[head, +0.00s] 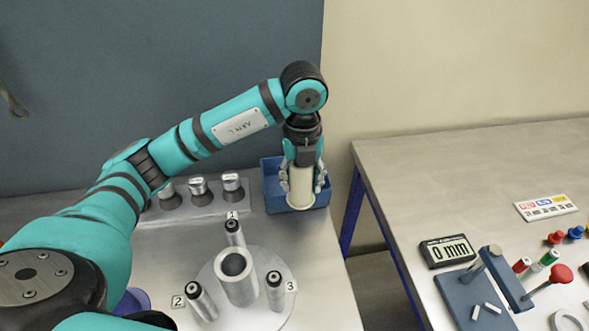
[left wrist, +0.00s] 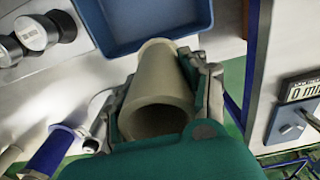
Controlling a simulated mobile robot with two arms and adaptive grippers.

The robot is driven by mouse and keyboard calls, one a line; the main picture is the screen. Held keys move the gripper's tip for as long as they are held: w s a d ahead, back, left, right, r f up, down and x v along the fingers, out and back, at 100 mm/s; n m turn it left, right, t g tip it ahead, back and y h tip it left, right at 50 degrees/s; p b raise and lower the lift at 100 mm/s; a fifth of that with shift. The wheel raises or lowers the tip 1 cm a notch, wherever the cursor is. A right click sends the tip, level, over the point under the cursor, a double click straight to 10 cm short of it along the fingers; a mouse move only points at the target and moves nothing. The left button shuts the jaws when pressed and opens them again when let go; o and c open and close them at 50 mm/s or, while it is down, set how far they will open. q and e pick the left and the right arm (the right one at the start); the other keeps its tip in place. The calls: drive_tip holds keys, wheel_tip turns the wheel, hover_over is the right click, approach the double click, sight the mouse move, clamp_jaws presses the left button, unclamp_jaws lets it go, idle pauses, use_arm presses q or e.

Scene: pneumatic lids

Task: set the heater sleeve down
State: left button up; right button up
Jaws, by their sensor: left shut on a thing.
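My left gripper (head: 303,182) is shut on the heater sleeve (head: 300,188), a cream hollow cylinder with a wider rim at its lower end. The sleeve is upright in the head view, in front of the blue bin (head: 272,192). I cannot tell whether it touches the bin or the bench. In the left wrist view the sleeve (left wrist: 158,88) lies between the two fingers (left wrist: 163,100), its open end facing the camera, with the blue bin (left wrist: 150,22) beyond it. My right gripper is not in view.
A round plate (head: 213,296) carries a hollow metal cylinder (head: 236,277) and three posts numbered 1 to 3. Metal-topped lids (head: 231,183) stand in a row left of the bin. A gap separates the right table (head: 440,165), with its 0 mm display (head: 447,251).

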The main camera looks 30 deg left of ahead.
use_arm(q)
drive_tip(key=w+a+p, duration=0.2)
drive_tip(key=w+a, duration=0.3)
drive_tip(key=w, duration=0.1)
wheel_tip(320, 180, down, 6)
drive_tip(key=shift+w+d+r+p, duration=0.1)
drive_tip(key=shift+w+r+p, duration=0.1)
drive_tip(key=shift+p, duration=0.85)
drive_tip(key=shift+w+f+p, duration=0.1)
drive_tip(key=shift+f+p, duration=0.2)
drive_tip(key=shift+p, duration=0.05)
drive_tip(key=shift+w+f, duration=0.1)
drive_tip(key=shift+f, duration=0.2)
drive_tip(key=shift+f, duration=0.1)
